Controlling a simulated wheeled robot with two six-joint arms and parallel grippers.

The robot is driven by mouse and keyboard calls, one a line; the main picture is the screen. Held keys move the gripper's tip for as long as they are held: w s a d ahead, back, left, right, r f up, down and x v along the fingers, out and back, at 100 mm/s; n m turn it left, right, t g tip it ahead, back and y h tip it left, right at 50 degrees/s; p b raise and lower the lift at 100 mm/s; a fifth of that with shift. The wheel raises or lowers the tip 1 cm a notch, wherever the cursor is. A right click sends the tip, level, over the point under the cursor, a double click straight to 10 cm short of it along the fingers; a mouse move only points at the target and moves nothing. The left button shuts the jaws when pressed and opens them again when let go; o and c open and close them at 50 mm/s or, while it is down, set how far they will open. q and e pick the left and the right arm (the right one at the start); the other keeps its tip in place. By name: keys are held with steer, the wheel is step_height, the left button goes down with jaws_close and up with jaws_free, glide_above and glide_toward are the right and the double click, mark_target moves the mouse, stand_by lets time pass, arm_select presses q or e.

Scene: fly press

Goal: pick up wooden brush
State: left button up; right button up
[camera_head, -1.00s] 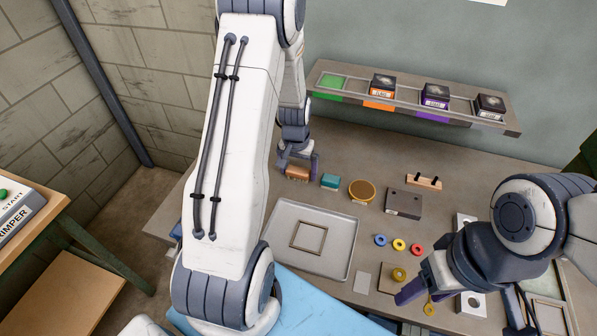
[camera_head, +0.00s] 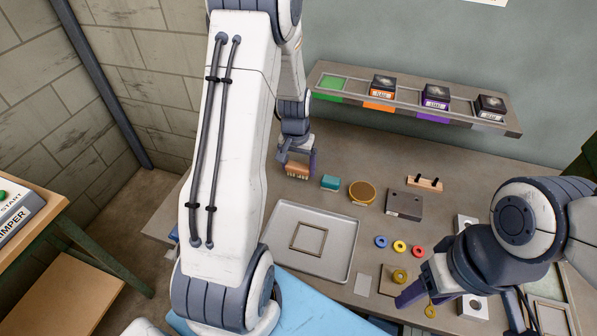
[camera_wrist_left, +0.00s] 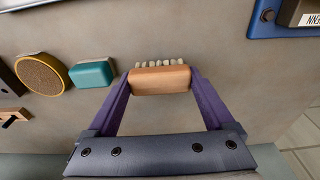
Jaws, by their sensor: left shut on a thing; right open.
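The wooden brush (camera_head: 297,170) is a small reddish-brown block with pale bristle tufts. It shows at the back of the bench in the head view. In the left wrist view the brush (camera_wrist_left: 160,80) sits between the two purple fingers, bristles toward the far side. My left gripper (camera_head: 298,166) is shut on it. How far the brush is off the bench is hard to tell. My right gripper (camera_head: 412,296) is open at the front right, near a yellow ring tag (camera_head: 431,311).
A teal block (camera_head: 330,182) and a round tan-topped tin (camera_head: 362,192) stand right of the brush. A grey tray (camera_head: 338,265) with a square frame lies in front. A dark block (camera_head: 404,205), several coloured rings and a shelf (camera_head: 450,117) of small boxes are further right.

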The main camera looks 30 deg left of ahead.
arm_select(q)
step_height(320, 180, up, 2)
steer(key=shift+w, duration=0.1)
steer(key=s+d+r+b, duration=0.2)
steer(key=s+d+r, duration=0.4)
steer(key=d, duration=0.4)
steer(key=shift+d+r, duration=0.15)
steer(key=shift+r, duration=0.2)
